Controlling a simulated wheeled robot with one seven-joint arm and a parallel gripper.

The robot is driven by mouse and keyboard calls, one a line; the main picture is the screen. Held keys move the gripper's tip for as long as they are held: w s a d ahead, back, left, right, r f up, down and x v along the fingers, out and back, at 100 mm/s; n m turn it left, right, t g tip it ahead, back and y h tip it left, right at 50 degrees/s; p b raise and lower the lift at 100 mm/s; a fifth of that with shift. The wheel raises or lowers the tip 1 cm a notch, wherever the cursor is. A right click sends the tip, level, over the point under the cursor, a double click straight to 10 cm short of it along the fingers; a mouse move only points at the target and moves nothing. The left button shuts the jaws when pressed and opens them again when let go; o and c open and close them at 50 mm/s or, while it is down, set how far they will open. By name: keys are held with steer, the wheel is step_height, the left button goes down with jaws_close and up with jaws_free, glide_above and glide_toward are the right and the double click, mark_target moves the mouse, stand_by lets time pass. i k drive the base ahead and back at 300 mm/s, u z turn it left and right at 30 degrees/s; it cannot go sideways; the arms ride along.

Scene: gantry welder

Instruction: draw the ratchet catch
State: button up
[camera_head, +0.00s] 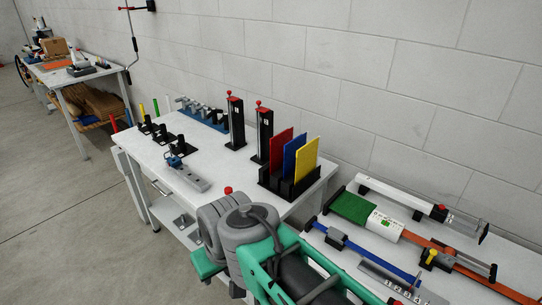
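I cannot tell for certain which part is the ratchet catch. My teal and grey arm covers the bottom middle and hides the near left part of this bench. My gripper is not in view.
The left table (225,172) carries a black rack (287,183) of coloured plates and two black posts. Floor at left is clear.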

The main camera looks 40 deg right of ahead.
mark_target(432, 252)
steer(key=u, duration=0.05)
steer(key=k, duration=0.45)
steer(key=u, duration=1.7)
steer(key=i, duration=0.65)
steer(key=z, duration=4.35)
steer(key=i, duration=0.5)
steer(key=u, duration=0.35)
